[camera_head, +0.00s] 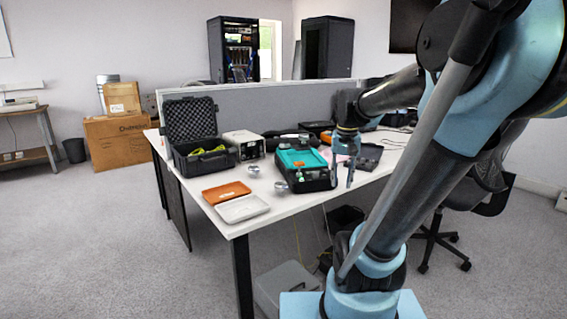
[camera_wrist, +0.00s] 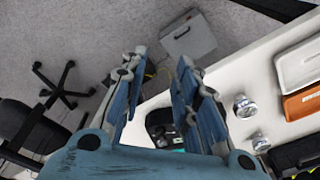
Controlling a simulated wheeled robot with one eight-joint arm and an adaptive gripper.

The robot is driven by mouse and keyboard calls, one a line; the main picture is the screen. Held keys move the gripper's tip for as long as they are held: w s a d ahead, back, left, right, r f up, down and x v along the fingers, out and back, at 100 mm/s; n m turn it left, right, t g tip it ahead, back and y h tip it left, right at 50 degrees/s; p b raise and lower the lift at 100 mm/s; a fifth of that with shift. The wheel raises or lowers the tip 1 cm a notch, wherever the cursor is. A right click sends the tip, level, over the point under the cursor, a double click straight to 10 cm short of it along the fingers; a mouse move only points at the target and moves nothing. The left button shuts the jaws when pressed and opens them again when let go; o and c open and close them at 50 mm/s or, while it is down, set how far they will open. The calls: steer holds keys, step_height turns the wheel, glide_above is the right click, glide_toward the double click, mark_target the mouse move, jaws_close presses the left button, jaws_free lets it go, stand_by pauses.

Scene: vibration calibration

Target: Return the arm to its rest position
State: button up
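My arm reaches from the right over the white table (camera_head: 265,215), bent at the elbow. My gripper (camera_head: 342,180) points down beside the right side of the black case with a teal panel (camera_head: 303,160). In the wrist view my gripper (camera_wrist: 162,62) has its two blue fingers well apart with nothing between them. Part of the black case (camera_wrist: 158,120) shows behind the right finger. Two small metal cylinders stand left of the case, one in front (camera_head: 281,187) and one farther back (camera_head: 254,170).
An orange tray (camera_head: 226,193) and a white tray (camera_head: 242,208) lie near the table's left front corner. An open foam-lined case (camera_head: 190,125) stands behind them. A grey divider (camera_head: 270,105) backs the table. An office chair (camera_head: 447,225) stands at right; a grey box (camera_head: 287,285) is on the floor.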

steer(key=s+f+n+t, duration=0.1)
steer(key=s+f+n, duration=0.1)
steer(key=s+f, duration=1)
steer(key=shift+s+f+n, duration=0.15)
steer(key=shift+s+n, duration=0.25)
steer(key=shift+s, duration=0.3)
steer(key=shift+w+f, duration=0.2)
steer(key=shift+w, duration=0.3)
